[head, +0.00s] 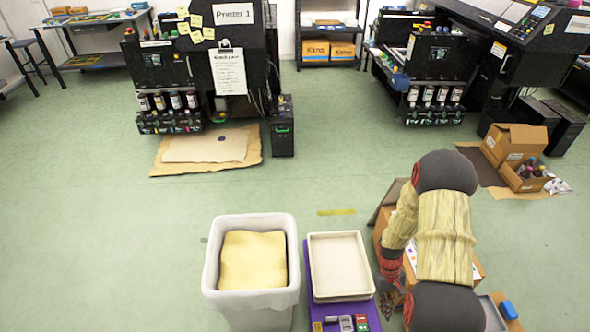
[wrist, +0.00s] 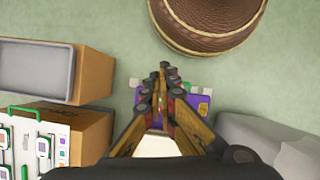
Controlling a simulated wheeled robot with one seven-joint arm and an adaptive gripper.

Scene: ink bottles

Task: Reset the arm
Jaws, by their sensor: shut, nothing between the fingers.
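My arm reaches down at the lower right of the head view. My gripper (head: 388,297) hangs there near the right side of the pale tray (head: 340,292). In the wrist view my gripper (wrist: 163,75) has its fingers together with nothing between them. A purple surface (wrist: 195,101) lies behind the fingers. The same purple surface (head: 308,285) bears the pale tray and several small coloured items (head: 345,323) at its front in the head view. The lower part of the gripper is partly hard to make out against the clutter.
A grey bin (head: 211,275) with a yellow filling stands left of the tray. Cardboard boxes (wrist: 95,75) are at the left of the wrist view, and a round brown object (wrist: 208,25) is at its top. Printers (head: 190,60) stand behind. The green floor between is mostly open.

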